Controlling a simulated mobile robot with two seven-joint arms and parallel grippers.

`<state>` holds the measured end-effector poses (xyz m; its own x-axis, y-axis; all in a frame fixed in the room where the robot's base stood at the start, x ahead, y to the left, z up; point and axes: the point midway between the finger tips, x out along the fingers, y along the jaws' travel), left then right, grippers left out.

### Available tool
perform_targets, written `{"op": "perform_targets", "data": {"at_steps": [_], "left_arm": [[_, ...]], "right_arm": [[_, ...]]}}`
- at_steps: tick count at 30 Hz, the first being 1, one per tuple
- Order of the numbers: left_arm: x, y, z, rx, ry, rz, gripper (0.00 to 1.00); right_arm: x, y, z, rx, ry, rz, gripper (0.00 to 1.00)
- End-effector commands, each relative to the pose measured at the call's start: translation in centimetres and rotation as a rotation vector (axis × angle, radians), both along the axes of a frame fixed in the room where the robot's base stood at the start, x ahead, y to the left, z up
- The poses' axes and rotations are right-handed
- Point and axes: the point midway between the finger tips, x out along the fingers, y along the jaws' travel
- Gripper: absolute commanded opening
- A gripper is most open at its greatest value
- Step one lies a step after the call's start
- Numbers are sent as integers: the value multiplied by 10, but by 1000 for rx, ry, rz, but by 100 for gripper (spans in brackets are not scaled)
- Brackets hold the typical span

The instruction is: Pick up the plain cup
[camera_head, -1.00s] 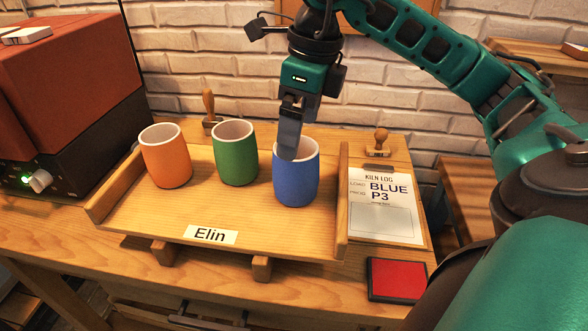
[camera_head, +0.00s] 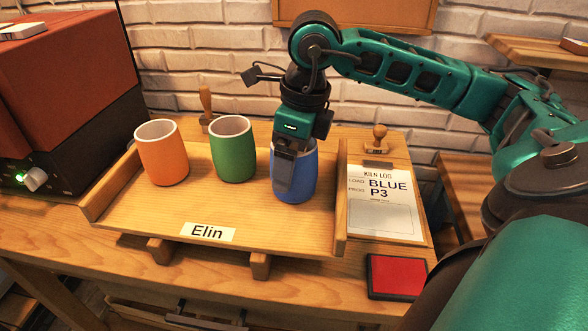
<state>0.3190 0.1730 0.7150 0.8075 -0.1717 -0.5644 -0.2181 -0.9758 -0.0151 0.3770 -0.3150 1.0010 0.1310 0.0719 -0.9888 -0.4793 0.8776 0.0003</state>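Three cups stand upright in a row on the wooden tray (camera_head: 130,212) labelled "Elin": an orange cup (camera_head: 163,156), a green cup (camera_head: 233,152) and a blue cup (camera_head: 304,177). All three look plain, with pale insides and no visible pattern on the sides I see. My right gripper (camera_head: 281,185) points down at the blue cup, overlapping its left side and covering part of its rim. Its fingers line up in this view, so I cannot tell how far apart they are or whether they touch the cup. My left gripper is not in view.
A kiln log card (camera_head: 385,215) reading "BLUE P3" lies right of the tray, with a red ink pad (camera_head: 397,276) in front. A stamp (camera_head: 379,140) stands behind the card, another (camera_head: 206,106) behind the tray. A red and black box (camera_head: 70,80) is at left.

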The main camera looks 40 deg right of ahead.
Motion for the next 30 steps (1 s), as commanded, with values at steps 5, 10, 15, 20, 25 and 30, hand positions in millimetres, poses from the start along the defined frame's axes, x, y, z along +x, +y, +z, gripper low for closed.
{"op": "perform_targets", "data": {"at_steps": [5,10,15,20,25,30], "left_arm": [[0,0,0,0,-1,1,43],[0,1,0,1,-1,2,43],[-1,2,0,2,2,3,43],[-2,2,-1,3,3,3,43],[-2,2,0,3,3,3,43],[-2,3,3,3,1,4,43]], "right_arm": [[0,0,0,0,0,0,75],[0,0,0,0,0,0,59],[0,0,0,0,0,0,43],[0,0,1,0,-2,0,43],[1,0,5,1,-3,0,43],[1,0,23,1,-5,0,43]]}}
